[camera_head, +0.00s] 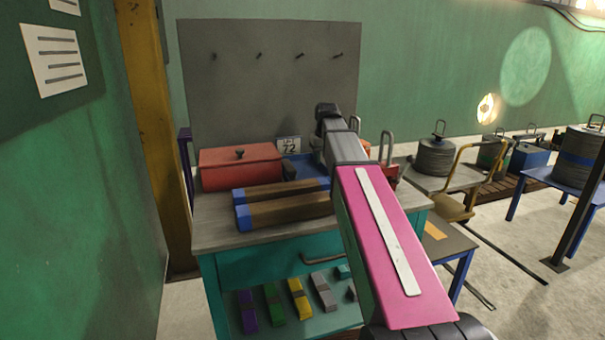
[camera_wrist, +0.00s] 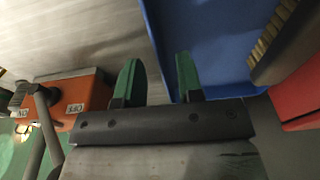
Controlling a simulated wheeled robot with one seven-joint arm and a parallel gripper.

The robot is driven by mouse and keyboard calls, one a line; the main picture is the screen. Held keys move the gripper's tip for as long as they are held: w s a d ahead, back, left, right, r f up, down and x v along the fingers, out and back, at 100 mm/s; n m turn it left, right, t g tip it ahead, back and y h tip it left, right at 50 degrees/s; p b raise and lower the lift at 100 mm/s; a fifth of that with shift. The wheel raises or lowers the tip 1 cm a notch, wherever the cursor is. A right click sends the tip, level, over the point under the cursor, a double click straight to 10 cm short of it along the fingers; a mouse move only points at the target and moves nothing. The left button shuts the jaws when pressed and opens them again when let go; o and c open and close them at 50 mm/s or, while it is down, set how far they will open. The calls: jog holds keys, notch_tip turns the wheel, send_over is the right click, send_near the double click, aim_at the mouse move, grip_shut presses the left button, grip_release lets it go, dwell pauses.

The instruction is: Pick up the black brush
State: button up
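The black brush (camera_wrist: 294,48) shows in the wrist view at the upper right, with a dark body and tan bristles facing left. It is beside or over the blue tray (camera_wrist: 205,35) and cut off by the frame edge. In the head view a dark piece that may be the brush (camera_head: 288,171) shows between the red box and the blue tray (camera_head: 305,166). My gripper (camera_wrist: 158,80) is open, its two green fingers apart with nothing between them. It is left of the brush in the wrist view. In the head view my arm hides the fingers.
A red lidded box (camera_head: 240,167) and blue-ended wooden blocks (camera_head: 285,212) lie on the workbench (camera_head: 215,236). A grey pegboard (camera_head: 270,90) stands behind. An orange box (camera_wrist: 85,103) with on/off labels is left of my gripper in the wrist view.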

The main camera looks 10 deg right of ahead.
aim_at(322, 164)
jog(key=shift+w+f, duration=0.2)
jog(key=shift+f, duration=0.6)
jog(key=shift+w+f, duration=0.15)
jog(key=shift+f, duration=0.6)
grip_shut()
jog(key=shift+r, duration=0.15)
